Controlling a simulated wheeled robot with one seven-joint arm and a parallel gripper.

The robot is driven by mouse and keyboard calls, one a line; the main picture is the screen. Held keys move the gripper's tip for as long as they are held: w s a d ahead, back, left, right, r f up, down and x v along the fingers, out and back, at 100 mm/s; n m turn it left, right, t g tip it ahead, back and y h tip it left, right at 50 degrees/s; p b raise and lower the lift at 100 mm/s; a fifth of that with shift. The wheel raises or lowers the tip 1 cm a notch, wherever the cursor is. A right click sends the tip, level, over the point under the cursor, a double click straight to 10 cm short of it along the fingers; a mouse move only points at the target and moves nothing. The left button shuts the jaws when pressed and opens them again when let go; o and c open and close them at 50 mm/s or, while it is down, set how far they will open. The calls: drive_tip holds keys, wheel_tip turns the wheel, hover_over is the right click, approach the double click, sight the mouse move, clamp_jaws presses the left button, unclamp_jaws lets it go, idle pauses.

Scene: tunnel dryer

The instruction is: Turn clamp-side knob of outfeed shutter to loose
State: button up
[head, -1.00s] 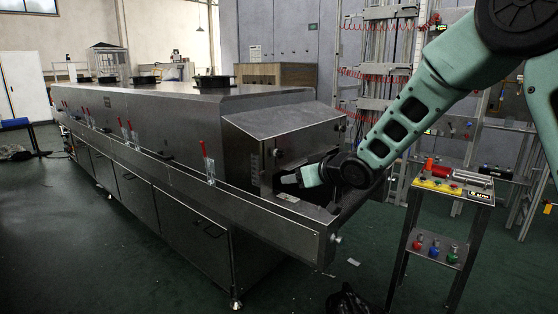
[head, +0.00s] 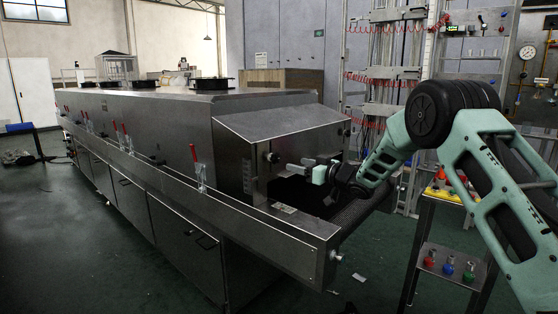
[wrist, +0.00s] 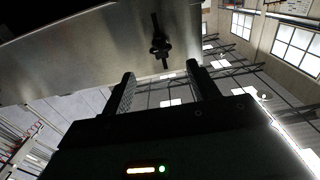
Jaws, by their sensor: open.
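The outfeed shutter (head: 258,176) is a steel plate at the near end of the long steel dryer. A dark knob (head: 272,157) sits on it, and a knob with a long narrow grip also shows in the wrist view (wrist: 160,45), on a steel face. Whether this is the clamp-side knob, and its setting, I cannot tell. My gripper (head: 291,168) is just right of and slightly below the knob in the head view, its fingers pointing left. In the wrist view (wrist: 160,82) the two fingers stand apart and empty, with the knob beyond their tips, not between them.
The sloping steel hood (head: 280,122) overhangs my gripper. The conveyor belt (head: 362,208) runs out below it, with a steel side rail (head: 250,228) in front. A small stand (head: 450,262) with red, blue and green knobs is at the right, near my arm.

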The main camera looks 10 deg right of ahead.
sight(277, 159)
drive_tip(key=x, duration=0.9)
drive_tip(key=shift+w+a, duration=0.15)
drive_tip(key=shift+a, duration=0.05)
drive_tip(key=c, duration=1)
